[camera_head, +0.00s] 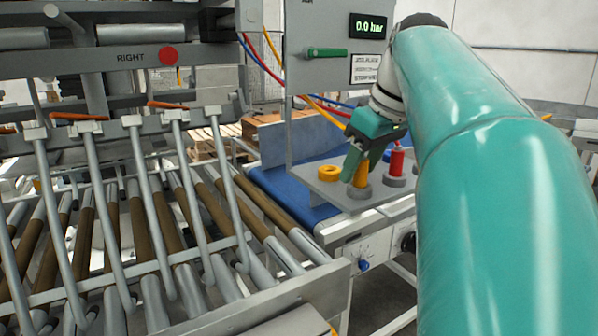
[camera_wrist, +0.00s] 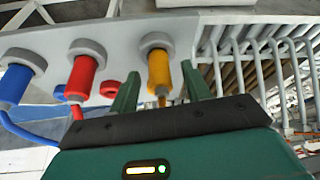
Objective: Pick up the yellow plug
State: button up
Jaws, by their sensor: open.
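The yellow plug (camera_head: 361,176) stands upright in a grey round socket on a small grey plate (camera_head: 343,197). It also shows in the wrist view (camera_wrist: 159,70), with a yellow cable at its end. My gripper (camera_head: 363,160) is open, and its green fingers (camera_wrist: 160,80) are on either side of the yellow plug. A gap shows between the plug and each finger in the wrist view. In the head view the fingers partly cover the plug.
A red plug (camera_head: 397,160) stands in the neighbouring socket, and a blue plug (camera_wrist: 15,84) shows beyond it in the wrist view. A yellow ring (camera_head: 328,173) lies on the plate. A grey panel (camera_head: 330,60) rises behind. A roller conveyor with metal bars (camera_head: 140,210) is at left.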

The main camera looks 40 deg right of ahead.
jog(key=shift+a, duration=0.1)
jog(key=shift+c, duration=1.3)
jog(key=c, duration=0.7)
jog(key=shift+c, duration=0.3)
jog(key=shift+r, duration=0.1)
jog(key=shift+r, duration=0.45)
notch_tip(320, 180, up, 2)
jog(key=shift+r, duration=0.15)
jog(key=s+a+r, duration=0.8)
jog(key=a+r, duration=0.1)
jog(key=a, duration=0.2)
jog(key=shift+s+r, duration=0.25)
jog(key=shift+r, duration=0.05)
jog(key=shift+s, duration=0.1)
